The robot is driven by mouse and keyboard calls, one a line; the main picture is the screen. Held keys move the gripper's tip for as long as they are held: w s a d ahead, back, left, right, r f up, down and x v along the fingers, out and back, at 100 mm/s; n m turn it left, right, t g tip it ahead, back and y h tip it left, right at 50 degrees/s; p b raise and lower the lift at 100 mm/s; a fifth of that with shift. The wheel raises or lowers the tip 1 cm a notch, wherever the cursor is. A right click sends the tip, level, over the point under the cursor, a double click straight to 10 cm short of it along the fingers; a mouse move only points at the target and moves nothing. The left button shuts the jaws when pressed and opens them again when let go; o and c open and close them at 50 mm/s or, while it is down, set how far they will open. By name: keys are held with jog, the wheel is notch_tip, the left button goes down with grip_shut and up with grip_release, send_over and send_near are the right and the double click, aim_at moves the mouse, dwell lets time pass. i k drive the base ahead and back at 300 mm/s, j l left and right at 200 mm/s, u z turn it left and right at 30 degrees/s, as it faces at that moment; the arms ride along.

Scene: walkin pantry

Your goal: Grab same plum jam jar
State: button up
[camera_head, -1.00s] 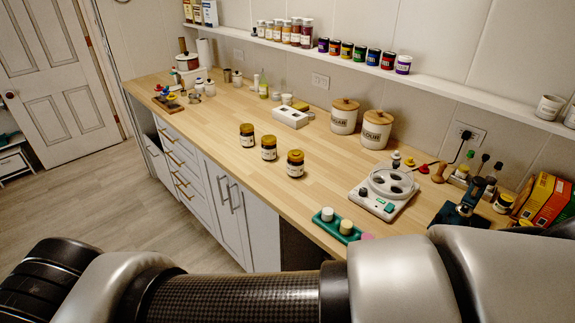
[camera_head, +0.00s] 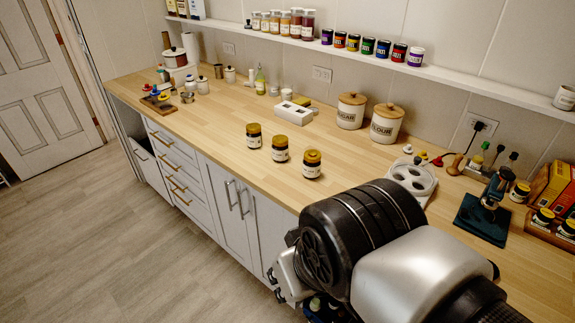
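Three dark jars with gold lids and white labels stand upright in a slanting row on the wooden counter: a left jar (camera_head: 254,137), a middle jar (camera_head: 280,150) and a right jar (camera_head: 312,165). Their labels are too small to read, so I cannot tell which is plum jam. My gripper (camera_head: 283,277) shows only in part at the end of my arm, low in the picture by the counter's front edge. It is nearer to the camera than the jars and apart from them. Its fingertips are not clear, and no held thing is seen.
Behind the jars are a white block with openings (camera_head: 294,112) and two lidded canisters, sugar (camera_head: 350,112) and flour (camera_head: 387,125). A white device (camera_head: 411,179) is partly behind my arm. More gold-lidded jars (camera_head: 543,218) stand at the right.

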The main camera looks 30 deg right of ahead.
aim_at(311, 167)
jog(key=z, duration=0.8)
jog(key=i+j, duration=0.25)
jog(key=i, duration=0.2)
jog(key=i+j+u, duration=0.15)
jog(key=i, duration=0.3)
jog(key=i+j, duration=0.3)
jog(key=i, duration=0.15)
jog(key=j+u, duration=0.05)
